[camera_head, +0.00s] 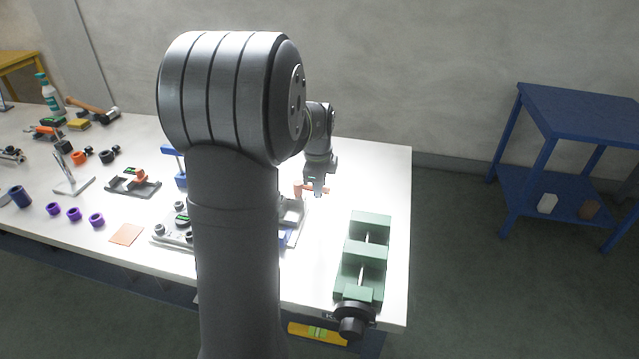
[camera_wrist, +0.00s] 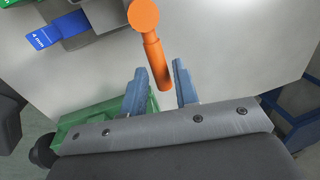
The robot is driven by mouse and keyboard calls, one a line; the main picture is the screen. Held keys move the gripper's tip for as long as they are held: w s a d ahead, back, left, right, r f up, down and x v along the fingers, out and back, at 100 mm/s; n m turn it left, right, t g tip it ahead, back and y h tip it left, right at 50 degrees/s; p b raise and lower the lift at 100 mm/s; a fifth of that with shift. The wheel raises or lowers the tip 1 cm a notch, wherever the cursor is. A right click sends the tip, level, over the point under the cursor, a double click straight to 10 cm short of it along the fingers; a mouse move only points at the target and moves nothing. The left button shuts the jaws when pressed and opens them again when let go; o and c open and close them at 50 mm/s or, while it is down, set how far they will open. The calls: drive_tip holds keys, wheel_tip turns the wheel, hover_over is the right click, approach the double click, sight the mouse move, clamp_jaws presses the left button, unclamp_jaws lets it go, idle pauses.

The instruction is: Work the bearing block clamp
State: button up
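An orange handle with a round end (camera_wrist: 150,45) runs down between my fingertips in the wrist view, with gaps at both sides. It also shows in the head view as a small orange piece (camera_head: 304,188) beside my gripper (camera_head: 318,190). My gripper (camera_wrist: 160,72) is open, its two blue-grey fingers on either side of the handle's lower end. The grey base (camera_head: 293,212) below is mostly hidden behind my arm. I cannot tell which part is the bearing block or whether the clamp is open or closed.
A green vise (camera_head: 364,252) stands to the right of my gripper, near the table's edge. A blue tag marked 4 mm (camera_wrist: 45,37) lies at the wrist view's upper left. A grey fixture (camera_head: 172,232) and several purple rings (camera_head: 74,214) are left of my arm.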

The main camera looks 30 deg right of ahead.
clamp_jaws()
drive_tip(key=shift+w, duration=0.1)
drive_tip(key=w+d+n+y, duration=0.1)
drive_tip(key=w+n, duration=0.5)
drive_tip(key=n, duration=0.7)
drive_tip(key=shift+w+d+n+y, duration=0.25)
drive_tip(key=shift+d+n+y, duration=0.15)
drive_tip(key=shift+y, duration=0.3)
drive_tip(key=shift+o, duration=1.8)
unclamp_jaws()
